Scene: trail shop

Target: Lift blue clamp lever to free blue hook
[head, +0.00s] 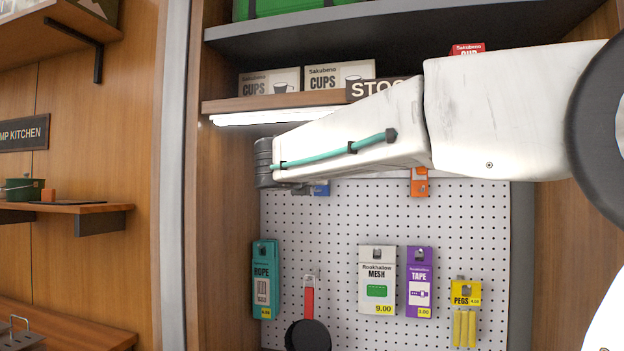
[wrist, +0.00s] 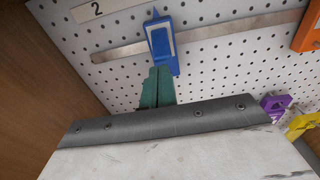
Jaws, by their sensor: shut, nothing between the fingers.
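The blue clamp lever (wrist: 161,42) sits across a metal rail on the white pegboard in the wrist view, its long part hanging downward. In the head view only a small blue piece (head: 321,190) shows below my arm. My gripper (wrist: 159,70) shows in the wrist view as two green fingers pressed together, empty. Their tips are at the lower end of the blue lever; I cannot tell whether they touch it. The blue hook cannot be made out apart from the clamp. In the head view my gripper is mostly hidden by my arm.
An orange clamp (head: 419,184) is to the right on the same metal rail (wrist: 215,34). Packs of rope (head: 265,280), mesh (head: 377,280), tape (head: 419,281) and pegs (head: 466,312) hang below, with a pan (head: 308,334). A shelf (head: 290,104) with boxes is above.

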